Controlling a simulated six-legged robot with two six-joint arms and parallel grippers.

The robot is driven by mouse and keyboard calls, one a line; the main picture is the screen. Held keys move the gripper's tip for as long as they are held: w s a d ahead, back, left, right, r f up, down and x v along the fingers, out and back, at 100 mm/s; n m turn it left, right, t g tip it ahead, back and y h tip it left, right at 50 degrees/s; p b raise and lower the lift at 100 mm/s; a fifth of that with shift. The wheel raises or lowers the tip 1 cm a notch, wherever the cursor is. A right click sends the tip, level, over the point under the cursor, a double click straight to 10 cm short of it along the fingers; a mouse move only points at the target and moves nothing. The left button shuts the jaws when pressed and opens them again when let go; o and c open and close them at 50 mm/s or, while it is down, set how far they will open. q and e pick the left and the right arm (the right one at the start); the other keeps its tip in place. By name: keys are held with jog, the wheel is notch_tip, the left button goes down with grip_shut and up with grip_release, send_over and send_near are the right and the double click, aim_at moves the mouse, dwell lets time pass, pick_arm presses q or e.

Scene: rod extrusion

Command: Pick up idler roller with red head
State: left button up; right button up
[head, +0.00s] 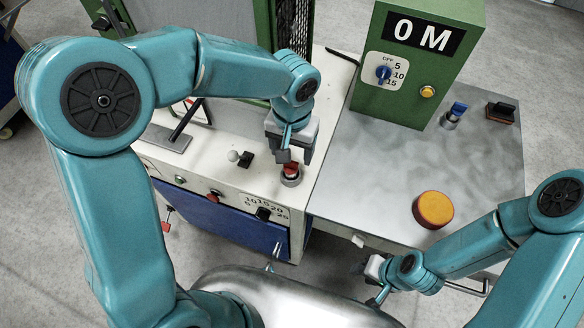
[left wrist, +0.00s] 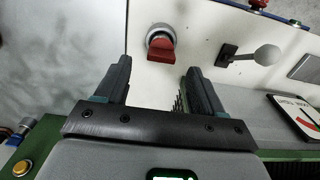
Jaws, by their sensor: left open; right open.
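The idler roller with red head (head: 291,172) stands upright on the white machine top, near its right edge. It has a grey round body and a red grip on top. In the left wrist view the roller (left wrist: 162,45) sits just beyond the fingertips, roughly centred between them. My left gripper (head: 294,154) is open and empty, pointing down right above the red head; its fingers partly overlap it in the head view. The left gripper's fingers (left wrist: 158,68) also show spread apart in the left wrist view. My right gripper (head: 364,285) is open and empty, low in front of the metal table.
A white ball-topped lever (head: 233,156) stands left of the roller. A green control box (head: 418,60) stands on the metal table (head: 370,170) at right, with a blue-headed piece (head: 455,112), a dark red-and-black piece (head: 502,112) and an orange disc (head: 433,209).

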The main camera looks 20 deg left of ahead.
aim_at(291, 167)
pick_arm(q)
jog(key=f, duration=0.6)
jog(key=shift+s+a+f+p, duration=0.1)
jog(key=shift+s+f+p, duration=0.1)
jog(key=shift+p, duration=0.15)
jog(key=c, duration=1.2)
